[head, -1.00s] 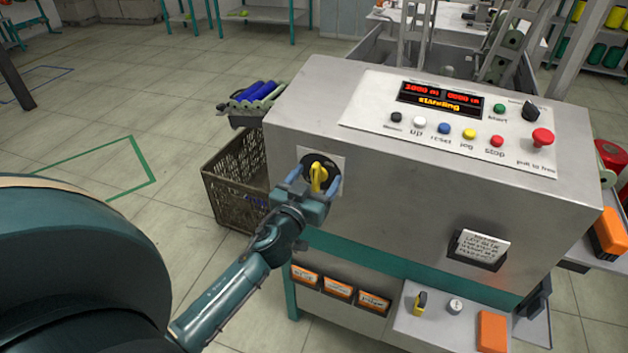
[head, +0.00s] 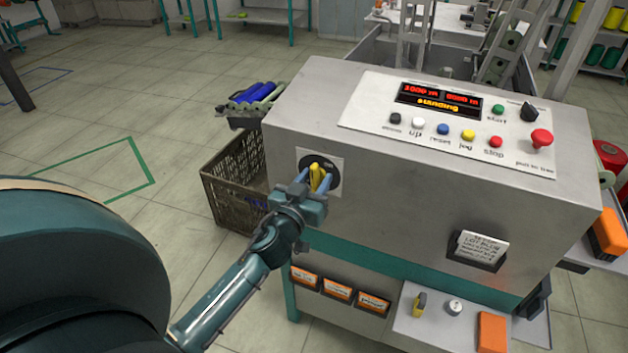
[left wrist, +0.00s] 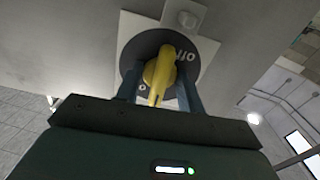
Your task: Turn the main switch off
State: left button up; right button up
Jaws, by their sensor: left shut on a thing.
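The main switch is a yellow rotary handle (head: 317,176) on a round black dial (head: 333,165) with a pale square plate, on the left part of the machine's front. My left gripper (head: 316,182) is at the switch with one finger on each side of the handle, shut on it. In the left wrist view the yellow handle (left wrist: 160,76) stands between my two blue fingers (left wrist: 158,88). Its long end points down toward the gripper, slightly tilted. Dial lettering shows at upper right and lower left, partly covered by the handle. My right gripper is not seen.
The sloped control panel (head: 440,135) has several coloured buttons and a lit display (head: 438,100) reading "standing". A brown crate (head: 232,185) stands on the floor left of the machine. A small shelf (head: 400,322) with an orange box (head: 492,332) juts out below right.

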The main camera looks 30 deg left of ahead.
pick_arm(q)
jog(key=n, duration=0.3)
jog(key=shift+r+n+p, duration=0.1)
jog(key=shift+n+p, duration=0.4)
jog(key=shift+n, duration=1.5)
jog(key=shift+n+p, duration=0.7)
jog(key=shift+n, duration=0.2)
jog(key=shift+n+p, duration=0.3)
jog(key=shift+n, duration=0.7)
